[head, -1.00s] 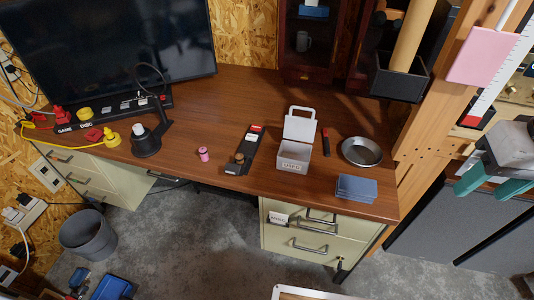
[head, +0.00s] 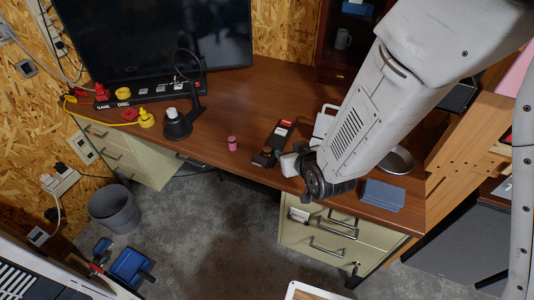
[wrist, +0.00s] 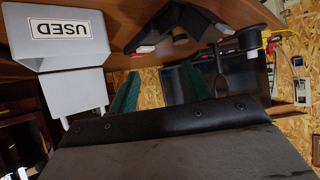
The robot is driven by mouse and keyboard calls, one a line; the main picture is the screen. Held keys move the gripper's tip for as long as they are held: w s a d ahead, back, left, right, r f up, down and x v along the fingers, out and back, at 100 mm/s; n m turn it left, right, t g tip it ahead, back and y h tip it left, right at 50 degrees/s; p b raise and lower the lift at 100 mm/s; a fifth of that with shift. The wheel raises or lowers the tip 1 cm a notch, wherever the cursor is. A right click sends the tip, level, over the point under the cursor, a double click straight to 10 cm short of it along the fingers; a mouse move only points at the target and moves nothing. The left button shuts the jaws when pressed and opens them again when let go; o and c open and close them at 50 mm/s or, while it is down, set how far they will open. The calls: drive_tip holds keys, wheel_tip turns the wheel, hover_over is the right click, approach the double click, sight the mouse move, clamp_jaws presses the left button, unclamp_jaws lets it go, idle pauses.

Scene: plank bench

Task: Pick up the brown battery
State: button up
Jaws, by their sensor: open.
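The brown battery (head: 267,150) stands at the near end of a black holder (head: 279,135) on the wooden bench. In the wrist view the brown battery (wrist: 180,36) shows near the top, on the dark holder (wrist: 160,32). My gripper (wrist: 160,68) is open, with two green fingers apart and nothing between them. The battery appears beyond the fingertips, apart from them. In the head view my arm comes in from the upper right and its end is close to the right of the battery. The fingers cannot be made out there.
The white USED box (wrist: 70,38) is close beside my gripper; in the head view my arm mostly hides it. A pink battery (head: 232,143) stands left of the holder. A black stand (head: 178,124), blue cards (head: 382,195) and a metal bowl (head: 397,160) are also on the bench.

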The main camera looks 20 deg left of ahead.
sight(269, 151)
drive_tip(key=shift+s+a+f+t+y, duration=0.15)
drive_tip(key=shift+s+a+f, duration=0.2)
drive_tip(key=shift+a+f, duration=0.2)
drive_tip(key=shift+s+a+f+t+y, duration=0.15)
drive_tip(key=shift+s+a+f, duration=0.2)
drive_tip(key=shift+a+f, duration=0.15)
drive_tip(key=shift+w+a+f+n, duration=0.15)
drive_tip(key=shift+a+f+n, duration=0.05)
drive_tip(key=shift+a+n, duration=0.1)
drive_tip(key=x, duration=0.7)
drive_tip(key=shift+a+r, duration=0.2)
drive_tip(key=shift+a, duration=0.25)
clamp_jaws()
